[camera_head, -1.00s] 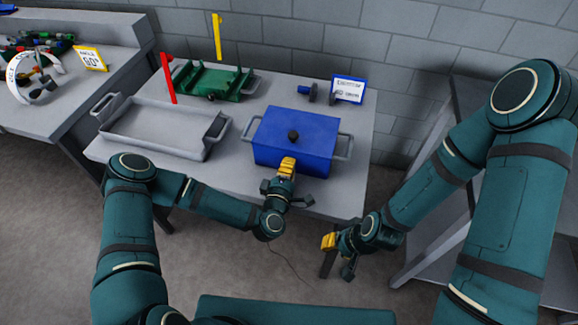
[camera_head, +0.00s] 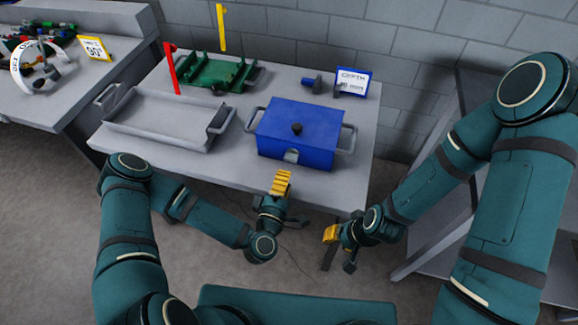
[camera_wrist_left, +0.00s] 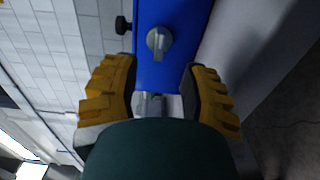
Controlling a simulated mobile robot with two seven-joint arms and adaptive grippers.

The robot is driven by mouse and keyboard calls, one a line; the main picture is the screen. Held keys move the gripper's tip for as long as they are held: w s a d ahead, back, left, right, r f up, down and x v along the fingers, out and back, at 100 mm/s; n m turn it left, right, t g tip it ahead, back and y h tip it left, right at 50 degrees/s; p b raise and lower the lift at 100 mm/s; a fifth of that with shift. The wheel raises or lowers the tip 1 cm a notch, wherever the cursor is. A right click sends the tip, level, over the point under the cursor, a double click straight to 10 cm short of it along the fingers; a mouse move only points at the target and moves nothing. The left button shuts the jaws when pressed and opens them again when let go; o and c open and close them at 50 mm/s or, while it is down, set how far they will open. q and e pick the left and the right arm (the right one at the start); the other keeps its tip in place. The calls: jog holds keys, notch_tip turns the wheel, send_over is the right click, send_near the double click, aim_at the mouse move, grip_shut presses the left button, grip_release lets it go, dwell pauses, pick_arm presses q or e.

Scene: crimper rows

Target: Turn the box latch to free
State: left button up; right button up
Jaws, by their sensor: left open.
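The blue box (camera_head: 310,127) stands on the grey table with a black knob (camera_head: 296,129) on its lid and a handle at each side. The box latch (camera_head: 291,156), a grey piece, is on its front face. In the left wrist view the latch (camera_wrist_left: 159,40) is a round grey disc with a raised grip bar, on the blue face (camera_wrist_left: 170,75). My left gripper (camera_head: 281,183) is in front of the box, apart from the latch. Its yellow fingers (camera_wrist_left: 158,85) are spread with nothing between them. My right gripper (camera_head: 338,245) hangs low before the table; its opening is unclear.
A grey tray (camera_head: 150,143) and a green fixture (camera_head: 212,72) with red and yellow posts stand on the table (camera_head: 215,168). A small sign (camera_head: 353,80) and a blue-and-dark part (camera_head: 312,86) stand behind the box. A side bench is at left.

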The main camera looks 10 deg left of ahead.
pick_arm(q)
jog(key=shift+s+a, duration=0.2)
jog(key=shift+s, duration=0.75)
jog(key=shift+s+a, duration=0.15)
jog(key=shift+s, duration=0.75)
jog(key=s+d+f+m+g+h, duration=0.35)
jog(key=f+m+g, duration=0.25)
jog(key=m+g, duration=0.3)
jog(key=s+a+m+g+y, duration=0.3)
jog(key=s+a+m+g, duration=0.2)
jog(key=a+g, duration=0.1)
jog(key=shift+s+a+r+g, duration=0.2)
jog(key=shift+s+a+g, duration=0.2)
jog(key=shift+g, duration=0.1)
